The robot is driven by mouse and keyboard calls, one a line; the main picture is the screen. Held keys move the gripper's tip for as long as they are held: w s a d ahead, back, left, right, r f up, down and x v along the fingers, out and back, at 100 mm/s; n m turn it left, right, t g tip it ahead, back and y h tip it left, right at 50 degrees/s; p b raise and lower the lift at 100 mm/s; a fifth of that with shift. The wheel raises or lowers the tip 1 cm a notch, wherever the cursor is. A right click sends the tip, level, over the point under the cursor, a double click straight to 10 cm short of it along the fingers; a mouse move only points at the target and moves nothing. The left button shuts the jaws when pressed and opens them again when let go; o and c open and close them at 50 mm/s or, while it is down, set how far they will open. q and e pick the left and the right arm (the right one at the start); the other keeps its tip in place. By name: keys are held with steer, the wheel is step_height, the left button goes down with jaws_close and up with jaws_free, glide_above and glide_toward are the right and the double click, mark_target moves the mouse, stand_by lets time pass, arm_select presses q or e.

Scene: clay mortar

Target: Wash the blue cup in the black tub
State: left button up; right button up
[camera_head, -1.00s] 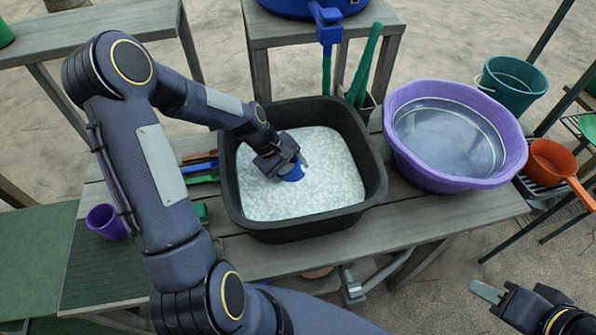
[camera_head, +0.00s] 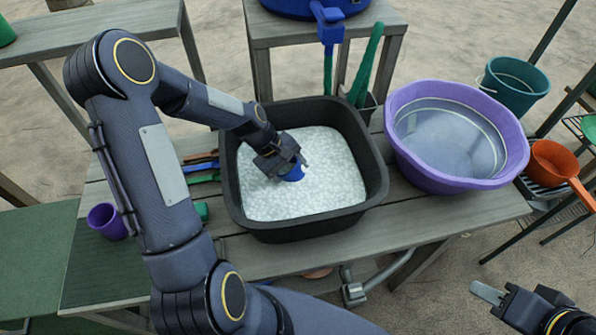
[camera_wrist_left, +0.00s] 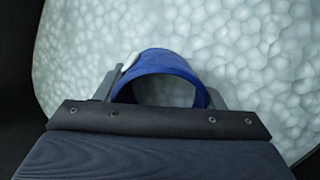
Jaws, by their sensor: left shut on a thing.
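The black tub (camera_head: 262,228) stands on the wooden bench and is filled with white foamy suds (camera_head: 335,172). The suds also fill most of the left wrist view (camera_wrist_left: 250,50). The blue cup (camera_head: 293,174) is in the tub at the level of the suds, its lower part hidden. My left gripper (camera_head: 287,163) is shut on the blue cup; in the left wrist view the cup's rim (camera_wrist_left: 170,62) shows between the fingers. My right gripper (camera_head: 489,293) is at the lower right, away from the bench and seen from the side; its jaw gap is unclear.
A purple basin (camera_head: 420,172) of water stands right of the tub. A purple cup (camera_head: 106,220), a green block (camera_head: 202,211) and brushes lie left of it. A blue vessel with a tap (camera_head: 328,22) stands behind. An orange scoop (camera_head: 553,163) is at right.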

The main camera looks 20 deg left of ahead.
arm_select(q)
steer(key=shift+w+d, duration=0.3)
steer(key=shift+d, duration=0.3)
step_height(320, 180, up, 20)
steer(key=p, duration=1.5)
steer(key=shift+f, duration=0.15)
stand_by(0.6)
